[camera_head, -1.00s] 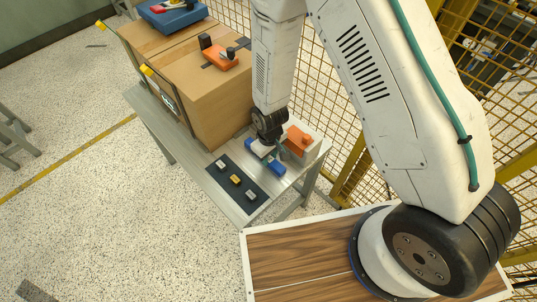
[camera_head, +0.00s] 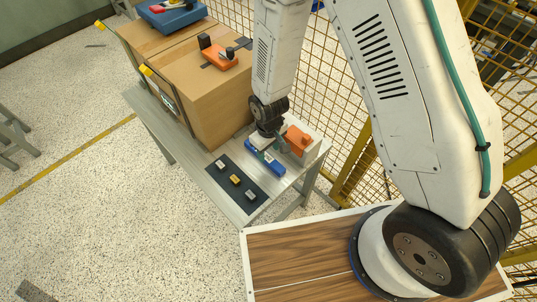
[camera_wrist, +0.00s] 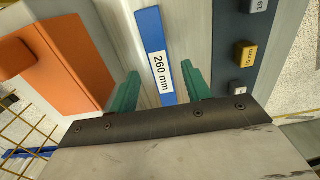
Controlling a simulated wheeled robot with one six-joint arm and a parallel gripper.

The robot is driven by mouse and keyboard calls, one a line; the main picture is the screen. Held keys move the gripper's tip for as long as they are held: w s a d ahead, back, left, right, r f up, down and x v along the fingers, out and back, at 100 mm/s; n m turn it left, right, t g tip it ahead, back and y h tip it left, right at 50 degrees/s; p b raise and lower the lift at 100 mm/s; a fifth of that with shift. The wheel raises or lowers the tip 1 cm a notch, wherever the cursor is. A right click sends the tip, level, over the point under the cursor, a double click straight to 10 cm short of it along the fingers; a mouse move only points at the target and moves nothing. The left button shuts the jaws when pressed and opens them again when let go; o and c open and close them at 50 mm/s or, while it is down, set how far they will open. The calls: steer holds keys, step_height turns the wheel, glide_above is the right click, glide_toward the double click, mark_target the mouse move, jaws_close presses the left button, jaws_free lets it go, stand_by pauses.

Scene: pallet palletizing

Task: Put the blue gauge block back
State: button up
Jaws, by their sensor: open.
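The blue gauge block (camera_head: 263,159) lies on the metal table, below my gripper. In the wrist view it is a long blue bar (camera_wrist: 151,30) with a white label reading "260 mm". My gripper (camera_wrist: 160,79) is open, with one green finger on each side of the bar and gaps between. Part of the bar is hidden behind the gripper's body at the bottom of the wrist view. In the head view my gripper's fingers are too small to make out clearly.
A dark mat (camera_head: 251,205) with several small gauge blocks lies on one side. A pale block with an orange piece (camera_head: 297,138) stands on the other. Large cardboard boxes (camera_head: 208,105) stand behind. A yellow mesh fence (camera_head: 335,100) runs along the back.

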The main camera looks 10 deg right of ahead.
step_height(320, 180, up, 8)
step_height(320, 180, up, 12)
steer(key=m, duration=0.2)
glide_above(269, 158)
steer(key=d, duration=0.5)
steer(key=s+d+r+m, duration=0.1)
steer(key=s+d+r, duration=0.35)
steer(key=r, duration=0.55)
steer(key=s+d+r+m, duration=0.1)
steer(key=s+d+r, duration=0.3)
steer(key=s, duration=0.3)
steer(key=s+d+r+m+t, duration=0.1)
steer(key=s+d+r+m, duration=0.1)
steer(key=s+d+r, duration=0.2)
steer(key=s+r, duration=0.3)
steer(key=shift+s+m, duration=0.3)
steer(key=shift+s, duration=0.1)
steer(key=shift+o, duration=0.2)
steer(key=shift+s+r, duration=0.15)
steer(key=shift+s, duration=0.3)
